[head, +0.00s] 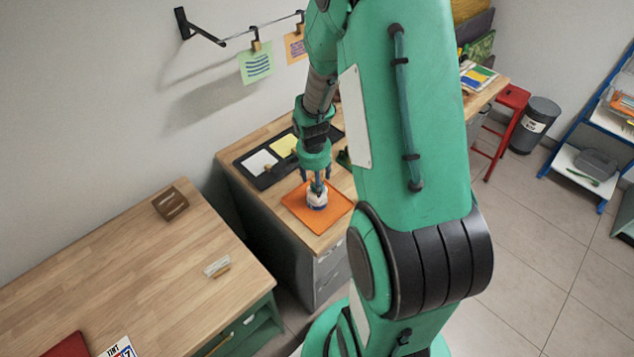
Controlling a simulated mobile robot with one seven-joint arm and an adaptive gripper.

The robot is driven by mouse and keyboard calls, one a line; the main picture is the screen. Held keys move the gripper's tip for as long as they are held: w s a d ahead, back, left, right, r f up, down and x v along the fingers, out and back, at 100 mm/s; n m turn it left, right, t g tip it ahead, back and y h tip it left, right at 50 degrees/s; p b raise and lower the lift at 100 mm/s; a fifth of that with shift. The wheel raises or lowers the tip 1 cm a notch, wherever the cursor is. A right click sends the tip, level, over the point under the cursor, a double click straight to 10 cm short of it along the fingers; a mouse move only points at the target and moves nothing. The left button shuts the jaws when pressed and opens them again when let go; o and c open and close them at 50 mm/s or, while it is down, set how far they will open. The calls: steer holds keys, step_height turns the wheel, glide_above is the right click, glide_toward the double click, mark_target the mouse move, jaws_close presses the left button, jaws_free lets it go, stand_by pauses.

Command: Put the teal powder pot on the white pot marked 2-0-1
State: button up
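My gripper (316,184) points down over the orange mat (335,209) on the middle wooden-topped cabinet. Directly below and between its fingers is a small white pot (318,204) with a bluish band, standing on the mat. Its marking is too small to read. Something bluish-teal shows at the fingertips just above the white part, but I cannot tell the teal powder pot from the gripper's own teal parts. I cannot tell whether the fingers touch or grip anything.
A black tray (263,180) with white and yellow cards lies behind the mat. A wooden table (130,255) at left bears a brown block (170,203) and a small card holder (217,267). A gap separates the table and cabinet. A red stool (508,105) stands at right.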

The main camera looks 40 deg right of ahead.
mark_target(314, 183)
steer(key=r, duration=0.3)
steer(key=a+r, duration=0.1)
steer(key=r, duration=0.3)
steer(key=r+p, duration=0.1)
steer(key=r, duration=0.2)
steer(key=shift+s+a+r, duration=0.15)
steer(key=shift+s+r, duration=0.1)
steer(key=shift+r, duration=0.1)
steer(key=s+a+r+n+t, duration=0.25)
steer(key=a+r+n, duration=0.35)
steer(key=a+r, duration=0.9)
steer(key=s+a+r+n+t+y, duration=0.1)
steer(key=s+a+r+n+t, duration=0.1)
steer(key=s+a+r+n, duration=0.5)
steer(key=s+a+r, duration=0.3)
steer(key=s+a, duration=0.2)
steer(key=s, duration=0.1)
steer(key=shift+s+a+r, duration=0.15)
steer(key=shift+s+r, duration=0.1)
steer(key=shift+f+t, duration=0.1)
steer(key=shift+t, duration=0.15)
